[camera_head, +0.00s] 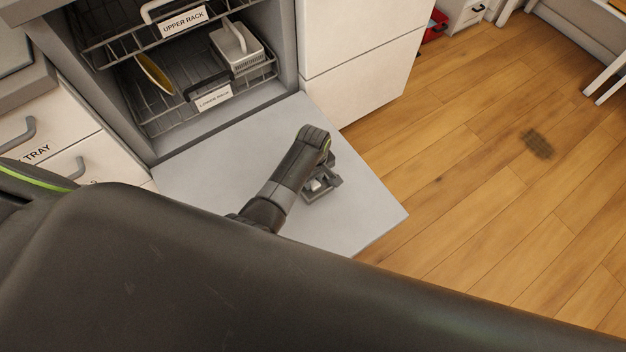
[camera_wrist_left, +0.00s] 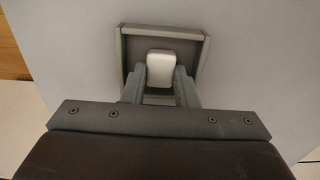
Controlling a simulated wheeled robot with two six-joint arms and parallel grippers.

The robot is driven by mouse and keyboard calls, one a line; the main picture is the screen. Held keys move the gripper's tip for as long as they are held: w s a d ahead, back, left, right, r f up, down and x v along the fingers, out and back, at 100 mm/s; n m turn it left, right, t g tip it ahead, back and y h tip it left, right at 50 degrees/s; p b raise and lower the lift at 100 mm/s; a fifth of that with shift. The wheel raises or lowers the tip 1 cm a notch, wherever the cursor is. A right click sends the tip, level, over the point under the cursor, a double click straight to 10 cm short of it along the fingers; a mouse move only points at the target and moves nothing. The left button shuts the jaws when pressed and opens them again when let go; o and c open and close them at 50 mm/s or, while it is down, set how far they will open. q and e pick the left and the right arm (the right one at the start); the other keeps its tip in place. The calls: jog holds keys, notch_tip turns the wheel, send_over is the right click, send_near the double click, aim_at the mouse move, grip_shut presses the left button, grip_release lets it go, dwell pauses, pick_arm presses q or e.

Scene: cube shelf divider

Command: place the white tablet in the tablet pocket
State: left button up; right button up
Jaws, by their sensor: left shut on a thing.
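The white tablet (camera_wrist_left: 160,68) is a small block with rounded corners. My left gripper (camera_wrist_left: 161,82) is shut on it, with one finger on either side in the left wrist view. The tablet pocket (camera_wrist_left: 206,50) is a square grey recess with a raised rim on the open dishwasher door (camera_head: 225,160). The tablet appears within the pocket's outline; whether it touches the floor of the pocket cannot be told. In the head view the tablet (camera_head: 316,185) is a small white patch by the pocket (camera_head: 323,194), partly hidden by my left wrist. My right gripper is not in view.
The dishwasher's lower rack (camera_head: 160,118) holds a yellow plate (camera_head: 153,74) and a white-grey basket (camera_head: 237,47). The upper rack (camera_head: 120,32) is above it. The door around the pocket is clear. Wooden floor lies to the right.

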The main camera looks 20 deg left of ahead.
aim_at(313, 181)
pick_arm(q)
jog(key=shift+f, duration=0.4)
jog(key=o, duration=0.8)
jog(key=shift+o, duration=1.1)
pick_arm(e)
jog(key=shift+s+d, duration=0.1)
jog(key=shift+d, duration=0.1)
pick_arm(q)
notch_tip(313, 181, up, 12)
jog(key=p, duration=0.3)
jog(key=shift+r, duration=0.25)
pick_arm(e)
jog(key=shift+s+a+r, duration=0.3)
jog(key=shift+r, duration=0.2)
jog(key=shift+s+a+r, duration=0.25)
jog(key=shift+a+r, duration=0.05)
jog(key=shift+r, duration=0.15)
